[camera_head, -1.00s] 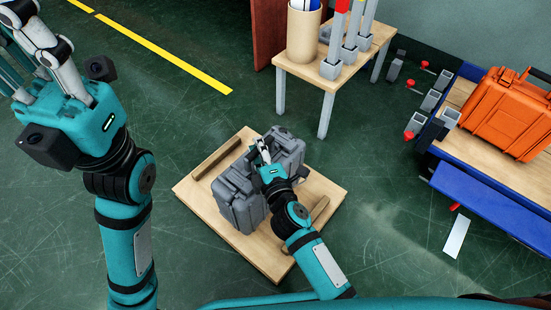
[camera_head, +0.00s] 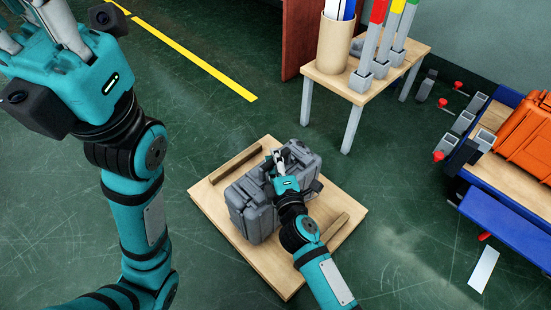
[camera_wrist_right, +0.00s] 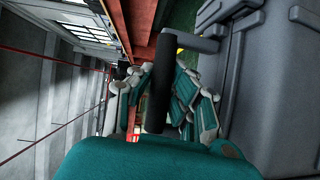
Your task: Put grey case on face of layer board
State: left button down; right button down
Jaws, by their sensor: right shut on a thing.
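The grey case (camera_head: 252,212) stands on its edge over the middle of the layer board (camera_head: 286,278), a flat wooden board on the floor. Whether its underside touches the board is hidden. My right gripper (camera_head: 279,158) is at the top of the case and shut on its handle. In the right wrist view the dark handle bar (camera_wrist_right: 160,100) lies between the fingers, with the case wall (camera_wrist_right: 280,95) at the right. My left gripper (camera_head: 40,25) is raised at the upper left, away from the case, its fingertips cut off by the frame edge.
Wooden strips lie on the board on both sides of the case, one (camera_head: 235,163) at its upper left. A small table (camera_head: 335,86) with a bin and coloured posts stands behind. A blue-edged bench with an orange case (camera_head: 527,140) is at the right. Floor left of the board is clear.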

jog(key=shift+r, duration=0.2)
jog(key=c, duration=1.3)
grip_release()
jog(key=shift+f, duration=0.2)
jog(key=shift+s, duration=0.15)
